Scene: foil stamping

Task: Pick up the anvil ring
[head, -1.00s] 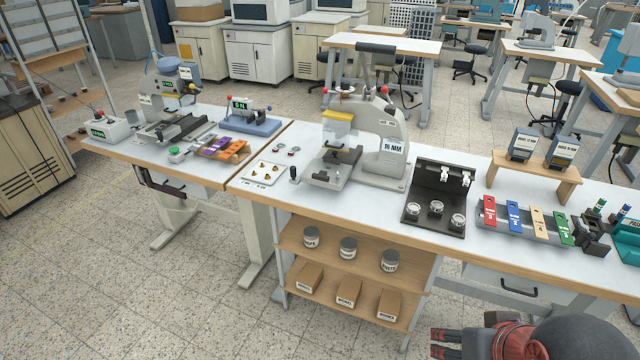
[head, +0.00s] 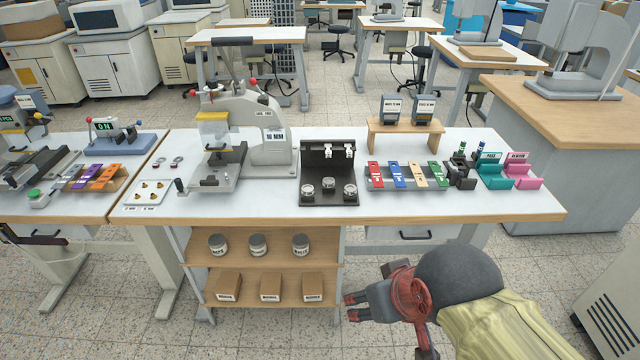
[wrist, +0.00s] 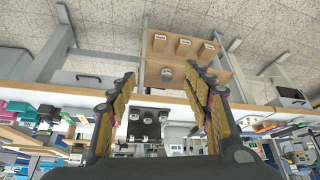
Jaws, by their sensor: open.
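Two small grey ring-like pieces (head: 168,161) lie on the white bench top, left of the press marked 10 MM (head: 245,130). They are too small for me to tell which is the anvil ring, and I cannot make them out in the wrist view. My gripper (head: 350,307) is in front of the bench, below the top's edge and right of the shelves, well apart from the rings. Its fingers are spread and empty in the wrist view (wrist: 160,82).
A white card (head: 147,191) with several gold pieces lies near the rings. A black stand (head: 328,155) with jars is right of the press, then colored strips (head: 408,175). Shelves (head: 262,255) with jars and boxes sit under the bench edge (head: 430,219).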

